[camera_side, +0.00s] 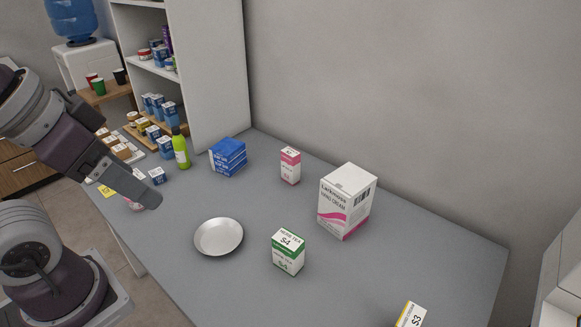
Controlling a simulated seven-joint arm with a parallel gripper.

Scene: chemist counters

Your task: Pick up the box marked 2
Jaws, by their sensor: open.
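A small white and pink box (290,166) stands upright near the wall at the back of the grey counter; its mark is too small to read surely. A green and white box marked S4 (288,252) stands at the counter's middle front. A yellow and white box marked S3 (411,315) is cut off by the bottom edge. I cannot clearly make out a 2 on any box. My gripper (150,196) is at the left, over the counter's left end, apart from these boxes. It is open, with no object visible in it; a small pink item (136,206) is partly hidden behind it.
A large white and pink cream box (345,205) stands right of the small pink box. A blue box (228,157) and a green bottle (181,150) stand at the back left.

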